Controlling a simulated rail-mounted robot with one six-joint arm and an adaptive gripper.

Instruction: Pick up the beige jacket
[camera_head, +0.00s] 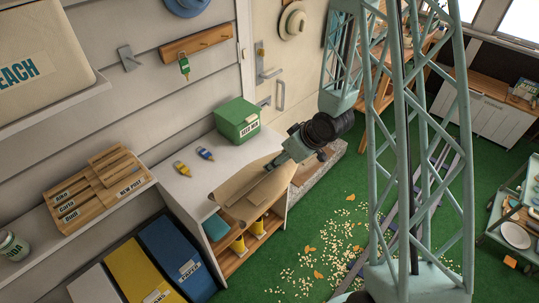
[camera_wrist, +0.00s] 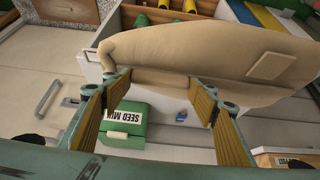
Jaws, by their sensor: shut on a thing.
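The beige jacket (camera_head: 236,188) hangs at my gripper (camera_head: 284,160), above the front edge of a white-topped cabinet (camera_head: 172,178). In the wrist view the jacket (camera_wrist: 205,50) spans the upper middle as a broad folded shape with a paler rectangular patch at right. My gripper (camera_wrist: 162,84) has its two fingers wide apart there, with their tips against the jacket's near edge, and is shut on it. The jacket hides part of the cabinet's front. Whether its lower edge touches the cabinet cannot be told.
A green seed box (camera_head: 237,120) stands at the cabinet's back right. A yellow tag (camera_head: 182,169) and a blue tag (camera_head: 206,153) lie on the top. Yellow boots (camera_head: 239,246) stand in the lower cubbies. Green floor (camera_head: 310,222) with scattered bits lies open to the right.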

